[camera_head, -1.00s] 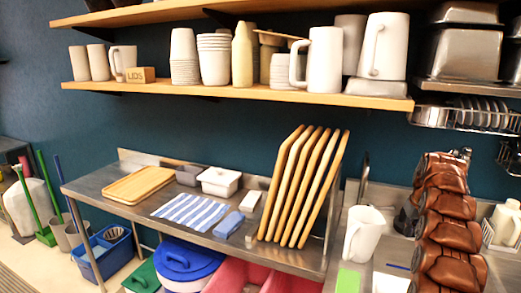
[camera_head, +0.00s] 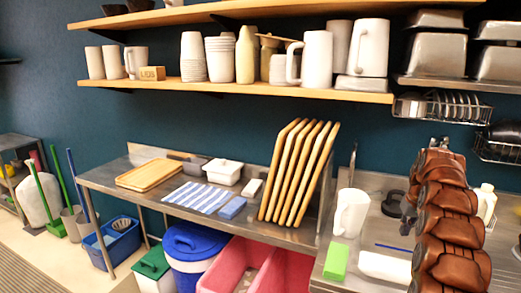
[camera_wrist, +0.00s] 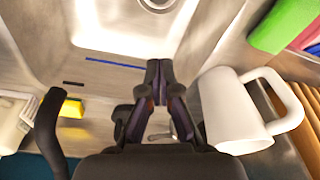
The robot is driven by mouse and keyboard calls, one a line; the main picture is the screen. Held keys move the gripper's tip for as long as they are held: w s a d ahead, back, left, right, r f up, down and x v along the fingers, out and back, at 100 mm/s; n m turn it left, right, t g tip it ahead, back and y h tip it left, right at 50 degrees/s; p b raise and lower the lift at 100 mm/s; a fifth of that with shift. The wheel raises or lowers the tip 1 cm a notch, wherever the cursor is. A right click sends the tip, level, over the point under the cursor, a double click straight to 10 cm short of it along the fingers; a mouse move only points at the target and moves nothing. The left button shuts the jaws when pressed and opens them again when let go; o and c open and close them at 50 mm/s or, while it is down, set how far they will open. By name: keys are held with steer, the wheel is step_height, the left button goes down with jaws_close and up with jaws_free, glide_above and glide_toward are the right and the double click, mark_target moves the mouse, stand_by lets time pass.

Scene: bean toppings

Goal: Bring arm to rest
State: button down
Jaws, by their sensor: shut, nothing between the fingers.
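My gripper (camera_wrist: 158,72) shows in the wrist view with its two dark fingers meeting at the tips, shut and empty. It points over a metal counter toward a sink basin (camera_wrist: 110,30). A white pitcher (camera_wrist: 228,112) stands just to the right of the gripper in that view, apart from it. The white pitcher (camera_head: 349,213) stands left of the arm there.
Wooden boards (camera_head: 299,172) stand upright on the metal table (camera_head: 120,188). A wire rack (camera_head: 458,109) hangs above the arm. A yellow sponge (camera_wrist: 72,108) lies left of the gripper.

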steer(key=s+a+r+n+g, duration=0.1)
steer(key=s+a+r, duration=0.3)
steer(key=s+a, duration=0.65)
steer(key=s+a+r+g, duration=0.1)
steer(key=s+a+r, duration=0.4)
steer(key=s+a, duration=0.5)
steer(key=s+a+f, duration=0.2)
steer(key=s+a, duration=0.1)
steer(key=s, duration=0.7)
steer(key=s+a+f+g, duration=0.1)
steer(key=s+a+f, duration=0.1)
steer(key=s, duration=0.8)
steer(key=s+a+f, duration=0.2)
steer(key=s+a, duration=0.2)
steer(key=s, duration=0.6)
steer(key=shift+s+g, duration=0.3)
steer(key=shift+s, duration=0.05)
